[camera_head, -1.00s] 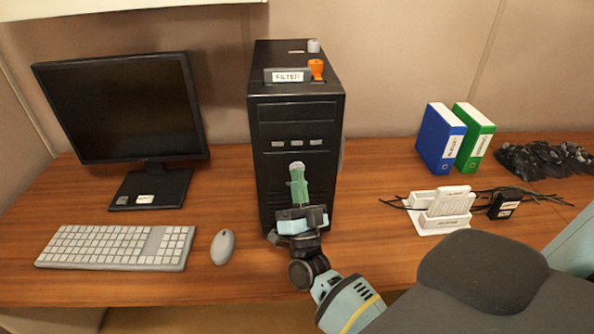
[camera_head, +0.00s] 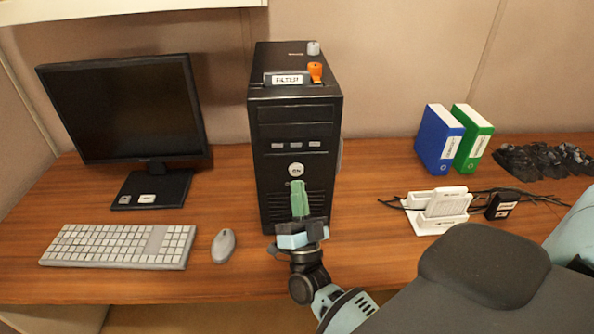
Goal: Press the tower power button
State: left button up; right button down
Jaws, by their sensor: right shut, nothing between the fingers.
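The black tower (camera_head: 268,195) stands upright on the desk in the middle of the view. Its round silver power button (camera_head: 296,170) is on the front panel, below a row of small grey slots, and is fully visible. My right gripper (camera_head: 297,184) is shut and empty, its green fingers pointing up. The fingertips show just below the button, in front of the vented lower panel. I cannot tell how far they are from the panel. My left gripper is not in view.
A monitor (camera_head: 125,108), keyboard (camera_head: 120,246) and mouse (camera_head: 223,246) are left of the tower. Blue (camera_head: 437,140) and green (camera_head: 473,138) binders and a white router-like device (camera_head: 440,212) with cables are at right. The desk between tower and binders is clear.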

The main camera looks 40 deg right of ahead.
jog(key=shift+s+a+p, duration=0.2)
jog(key=shift+s+a, duration=0.4)
jog(key=shift+s, duration=0.3)
jog(key=shift+s+a+p, duration=0.2)
jog(key=shift+s+a, duration=0.35)
jog(key=shift+s, duration=0.35)
